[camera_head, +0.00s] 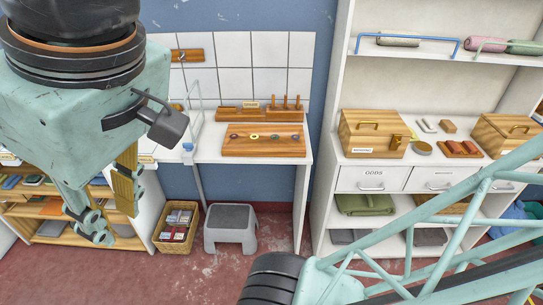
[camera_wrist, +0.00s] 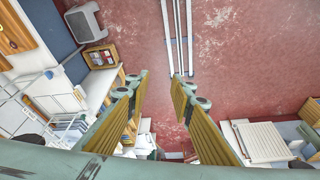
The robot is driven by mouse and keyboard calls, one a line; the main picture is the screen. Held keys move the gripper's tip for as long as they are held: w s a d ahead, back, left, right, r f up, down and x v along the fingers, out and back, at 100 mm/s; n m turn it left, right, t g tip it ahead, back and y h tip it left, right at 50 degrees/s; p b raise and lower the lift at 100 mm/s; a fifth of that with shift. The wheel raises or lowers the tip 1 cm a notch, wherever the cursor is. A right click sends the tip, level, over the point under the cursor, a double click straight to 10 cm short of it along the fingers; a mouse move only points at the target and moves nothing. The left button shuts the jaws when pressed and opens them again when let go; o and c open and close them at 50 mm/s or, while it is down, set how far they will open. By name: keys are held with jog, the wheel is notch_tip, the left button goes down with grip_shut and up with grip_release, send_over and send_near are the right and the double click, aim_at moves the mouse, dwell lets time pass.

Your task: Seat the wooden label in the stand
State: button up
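My gripper (camera_head: 108,210) hangs at the left of the head view, high in front of the white workbench. In the wrist view its two yellow-padded fingers (camera_wrist: 162,88) are apart, with only red floor between them. A wooden rack (camera_head: 235,114) with upright pegs stands at the back of the bench; a small pale tag shows on it. A flat wooden board (camera_head: 263,148) with several small rings lies in front of it. I cannot tell which piece is the wooden label or which is its stand. My gripper touches none of these.
A white shelf unit at right holds wooden boxes (camera_head: 372,134), a small wooden block (camera_head: 448,126) and a reddish-brown tray (camera_head: 460,149). A grey step stool (camera_head: 231,228) and a wicker basket (camera_head: 176,226) stand on the floor. A blue-and-white pipe fixture rises at the bench's left.

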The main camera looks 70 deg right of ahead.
jog(key=shift+f, duration=0.1)
dwell(0.4)
jog(key=w+d+r+g+p, duration=0.1)
jog(key=w+d+r, duration=0.15)
jog(key=w, duration=0.55)
jog(key=w+d+r+n+p, duration=0.15)
jog(key=w+d, duration=0.25)
jog(key=w, duration=0.4)
jog(key=w+d+r+g+p, duration=0.1)
jog(key=w+d+p, duration=0.15)
jog(key=w, duration=0.55)
jog(key=w+d+f+p, duration=0.1)
jog(key=w+d+f, duration=0.2)
jog(key=w+d, duration=0.35)
jog(key=w+d+f+p, duration=0.1)
jog(key=w+d+f, duration=0.2)
jog(key=w+d, duration=0.4)
jog(key=w+d+f+p, duration=0.1)
jog(key=w+d+f, duration=0.2)
jog(key=d+f, duration=0.4)
jog(key=w+d+f+n+g+p, duration=0.1)
jog(key=w+d+f, duration=0.3)
jog(key=d+f, duration=0.4)
jog(key=w+d+f+n+g+p, duration=0.1)
jog(key=w+d+f+p, duration=0.2)
jog(key=d+f, duration=0.5)
jog(key=shift+w+d+f, duration=0.15)
jog(key=shift+w+f, duration=0.2)
jog(key=shift+w, duration=0.2)
